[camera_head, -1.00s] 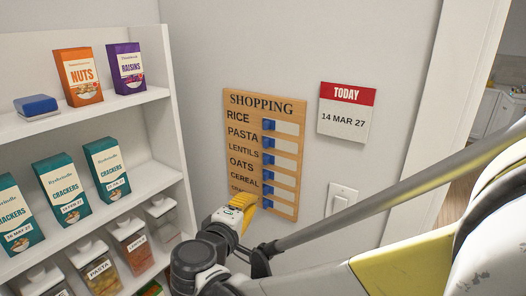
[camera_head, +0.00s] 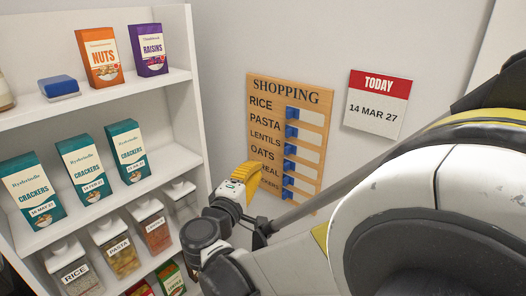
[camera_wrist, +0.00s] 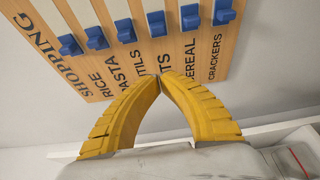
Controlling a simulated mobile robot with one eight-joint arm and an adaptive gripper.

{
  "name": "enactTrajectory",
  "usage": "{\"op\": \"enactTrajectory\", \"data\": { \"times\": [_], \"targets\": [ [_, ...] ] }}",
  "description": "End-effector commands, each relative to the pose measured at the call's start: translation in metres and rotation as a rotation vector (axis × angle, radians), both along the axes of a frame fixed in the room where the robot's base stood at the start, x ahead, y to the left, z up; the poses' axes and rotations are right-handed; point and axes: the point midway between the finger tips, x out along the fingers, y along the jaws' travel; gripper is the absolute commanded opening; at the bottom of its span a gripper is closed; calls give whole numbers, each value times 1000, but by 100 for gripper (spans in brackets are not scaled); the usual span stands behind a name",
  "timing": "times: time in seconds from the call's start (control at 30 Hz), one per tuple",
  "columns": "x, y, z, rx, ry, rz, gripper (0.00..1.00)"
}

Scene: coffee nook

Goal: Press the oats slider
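The wooden shopping board (camera_head: 314,95) hangs on the wall with a column of item names and a blue slider beside each, in pale slots. The oats slider (camera_head: 289,164) is the fourth from the top; in the wrist view the oats slider (camera_wrist: 157,23) shows above the fingertips. All sliders sit at the label end of their slots. My gripper (camera_head: 254,168) has yellow fingers and covers part of the cereal and crackers labels. In the wrist view my gripper (camera_wrist: 160,77) is shut and empty, its tips over the oats label and apart from the slider. Whether the tips touch the board I cannot tell.
A calendar (camera_head: 377,104) reading 14 MAR 27 hangs right of the board. A white shelf (camera_head: 150,85) at left holds a nuts box (camera_head: 99,56), a raisins box (camera_head: 149,49), a blue container (camera_head: 59,87), several crackers boxes and labelled jars.

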Motion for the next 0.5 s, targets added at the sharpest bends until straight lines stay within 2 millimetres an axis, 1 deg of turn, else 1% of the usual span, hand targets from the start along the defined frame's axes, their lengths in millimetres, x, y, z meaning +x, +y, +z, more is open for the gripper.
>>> {"op": "enactTrajectory", "data": {
  "times": [0.03, 0.1, 0.27, 0.5],
  "targets": [
    [11, -6, -2, 0, 0, -5, 0],
    [26, -11, -2, 0, 0, -5, 0],
    [57, -21, -2, 0, 0, -5, 0],
    [37, -46, -1, 0, 0, -1, 0]
  ]
}}
